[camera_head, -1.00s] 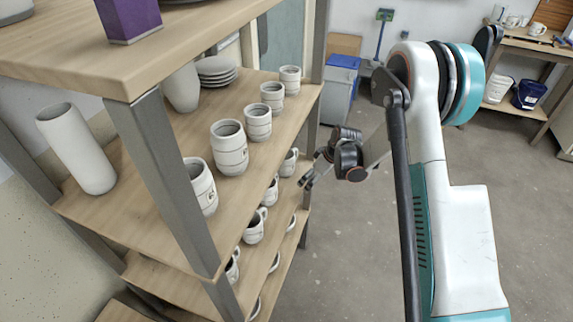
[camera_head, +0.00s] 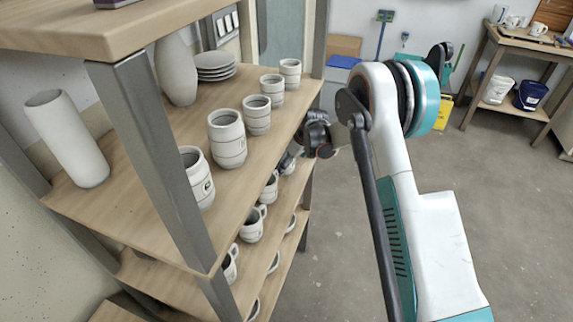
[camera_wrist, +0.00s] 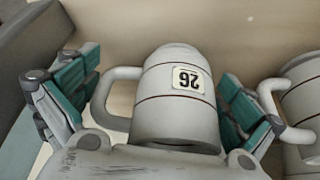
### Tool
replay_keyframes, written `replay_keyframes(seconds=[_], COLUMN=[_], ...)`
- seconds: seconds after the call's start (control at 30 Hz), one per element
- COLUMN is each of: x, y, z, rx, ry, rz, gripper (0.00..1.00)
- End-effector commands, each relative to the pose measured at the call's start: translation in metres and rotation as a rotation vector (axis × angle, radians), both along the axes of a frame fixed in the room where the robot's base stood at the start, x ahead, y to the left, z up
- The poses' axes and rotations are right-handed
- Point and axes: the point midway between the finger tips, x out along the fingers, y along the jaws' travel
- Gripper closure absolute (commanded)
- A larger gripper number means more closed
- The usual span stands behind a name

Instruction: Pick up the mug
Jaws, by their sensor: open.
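In the wrist view a pale grey mug (camera_wrist: 172,105) with thin dark bands and an upside-down "26" label lies between the spread fingers of my gripper (camera_wrist: 163,88). Its handle is on the left, close to the left finger's teal pad. The right finger stands beside the mug's body, and I cannot tell whether either touches. In the head view my gripper (camera_head: 293,156) is at the far end of the middle shelf, by the farthest mug (camera_head: 287,167), which it partly hides. My gripper is open.
A second mug (camera_wrist: 303,100) stands close to the right finger. More mugs (camera_head: 251,224) line the middle shelf. The upper shelf board (camera_head: 165,218) with several cups overhangs them, and a metal post (camera_head: 309,195) stands at the far end. The floor to the right is clear.

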Motion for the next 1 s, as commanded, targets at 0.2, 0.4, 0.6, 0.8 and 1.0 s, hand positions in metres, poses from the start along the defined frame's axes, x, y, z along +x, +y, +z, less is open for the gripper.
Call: replay_keyframes(seconds=[0.2, 0.4, 0.6, 0.8, 1.0], x=[0.001, 0.001, 0.000, 0.000, 0.001], y=[0.001, 0.001, 0.001, 0.001, 0.001], z=[-0.002, -0.002, -0.002, -0.001, 0.014], rx=[0.000, 0.000, 0.000, 0.000, 0.000], ry=[0.000, 0.000, 0.000, 0.000, 0.000], rz=[0.000, 0.001, 0.001, 0.001, 0.001], gripper=[0.00, 0.32, 0.41, 0.41, 0.41])
